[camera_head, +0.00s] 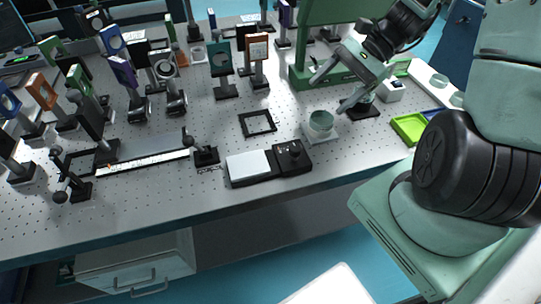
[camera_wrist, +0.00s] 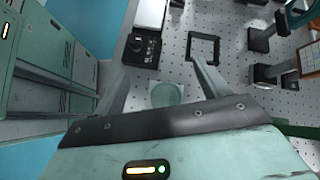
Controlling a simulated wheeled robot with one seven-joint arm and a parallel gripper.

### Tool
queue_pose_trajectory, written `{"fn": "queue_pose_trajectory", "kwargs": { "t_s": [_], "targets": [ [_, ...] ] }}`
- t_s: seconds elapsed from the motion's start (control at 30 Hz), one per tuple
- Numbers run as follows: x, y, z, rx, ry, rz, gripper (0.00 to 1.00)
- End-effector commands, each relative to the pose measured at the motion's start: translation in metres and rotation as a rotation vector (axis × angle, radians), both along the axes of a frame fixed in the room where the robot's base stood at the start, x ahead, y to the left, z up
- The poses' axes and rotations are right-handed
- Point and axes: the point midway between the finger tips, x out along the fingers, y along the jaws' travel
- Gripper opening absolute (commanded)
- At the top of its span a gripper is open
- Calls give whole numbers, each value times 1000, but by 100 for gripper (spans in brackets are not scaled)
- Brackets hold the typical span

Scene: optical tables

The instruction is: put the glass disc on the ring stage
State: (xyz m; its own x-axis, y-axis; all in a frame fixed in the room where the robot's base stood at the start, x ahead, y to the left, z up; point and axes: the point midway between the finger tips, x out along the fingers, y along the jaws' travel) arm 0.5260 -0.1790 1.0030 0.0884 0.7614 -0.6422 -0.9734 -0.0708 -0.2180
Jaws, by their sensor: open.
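A pale green, translucent round piece (camera_head: 320,121) sits on a light square plate (camera_head: 309,135) near the table's front right. It looks like the glass disc; I cannot tell whether a ring lies under it. In the wrist view the round piece (camera_wrist: 166,94) shows between my fingers. My gripper (camera_head: 327,96) is open above it, its two fingers apart and pointing down, with nothing visibly held. It also shows in the wrist view (camera_wrist: 163,88).
A black square frame (camera_head: 257,123) lies to the left, with a black control box with a pale pad (camera_head: 250,166) in front. A green tray (camera_head: 409,128) and a white strip with round pieces (camera_head: 437,84) are at right. Several optic posts crowd the left and back.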

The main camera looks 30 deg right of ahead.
Motion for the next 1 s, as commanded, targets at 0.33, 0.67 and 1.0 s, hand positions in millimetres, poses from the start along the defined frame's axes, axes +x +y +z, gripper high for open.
{"fn": "queue_pose_trajectory", "kwargs": {
  "t_s": [0.33,0.67,1.0],
  "targets": [
    [-49,142,23,-336,-265,905,75],
    [-112,220,43,-550,-684,1646,75],
    [-137,242,51,-601,-877,1892,75]
  ]
}}
